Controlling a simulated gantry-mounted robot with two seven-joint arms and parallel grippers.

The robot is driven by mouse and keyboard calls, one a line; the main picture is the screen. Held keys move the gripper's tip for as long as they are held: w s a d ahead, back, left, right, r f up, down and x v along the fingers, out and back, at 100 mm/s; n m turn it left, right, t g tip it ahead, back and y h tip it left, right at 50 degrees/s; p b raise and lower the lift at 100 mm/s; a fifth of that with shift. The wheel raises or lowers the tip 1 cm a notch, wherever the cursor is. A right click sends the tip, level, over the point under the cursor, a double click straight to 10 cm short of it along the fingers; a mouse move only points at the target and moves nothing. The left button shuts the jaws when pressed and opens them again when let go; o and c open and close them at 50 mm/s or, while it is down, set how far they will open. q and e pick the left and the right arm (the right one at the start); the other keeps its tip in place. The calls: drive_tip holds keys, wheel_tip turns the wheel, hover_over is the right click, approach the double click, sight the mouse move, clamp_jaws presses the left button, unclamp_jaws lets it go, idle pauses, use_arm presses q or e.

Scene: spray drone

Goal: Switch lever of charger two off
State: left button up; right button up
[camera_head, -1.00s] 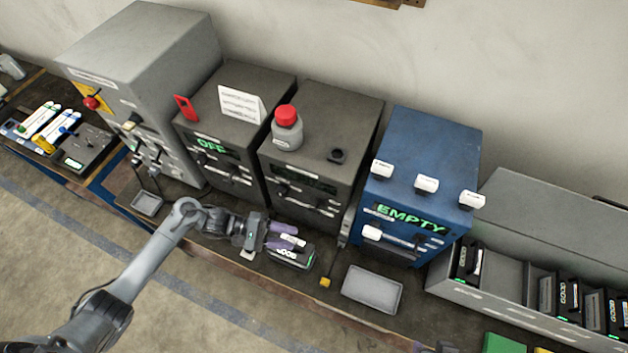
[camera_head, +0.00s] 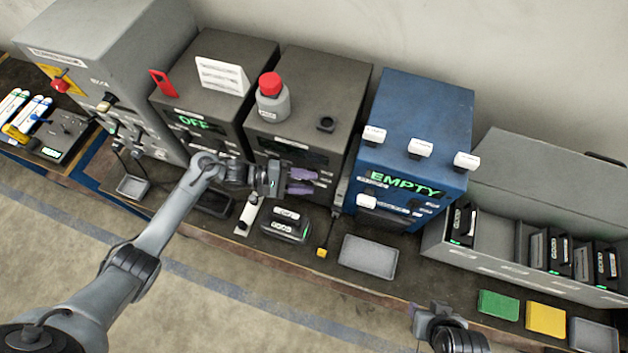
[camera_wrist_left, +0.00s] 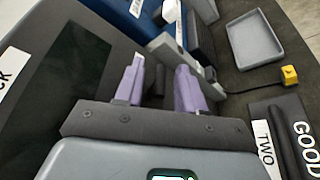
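The dark charger (camera_head: 330,95) with a red-capped bottle on top stands mid-scene; I cannot read which number it bears. Its front is partly hidden by my left gripper (camera_head: 303,181). A grey lever-like part (camera_head: 342,194) stands at its right front edge. In the left wrist view the left gripper (camera_wrist_left: 158,88) has its purple fingers apart, close to the charger's dark screen (camera_wrist_left: 60,85). The grey lever-like part (camera_wrist_left: 190,58) is just beyond the fingertips, with no clear grip on it. My right gripper (camera_head: 425,315) is at the bottom edge, its fingers unclear.
A battery pack (camera_head: 286,224) marked GOOD lies before the charger; its TWO label (camera_wrist_left: 266,148) shows in the wrist view. A grey tray (camera_head: 368,257) and a yellow-ended cable (camera_head: 322,252) lie right of it. A blue EMPTY machine (camera_head: 415,120) stands right, an OFF charger (camera_head: 225,75) left.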

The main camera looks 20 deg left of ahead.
use_arm(q)
drive_tip(key=shift+x, duration=1.25)
clamp_jaws()
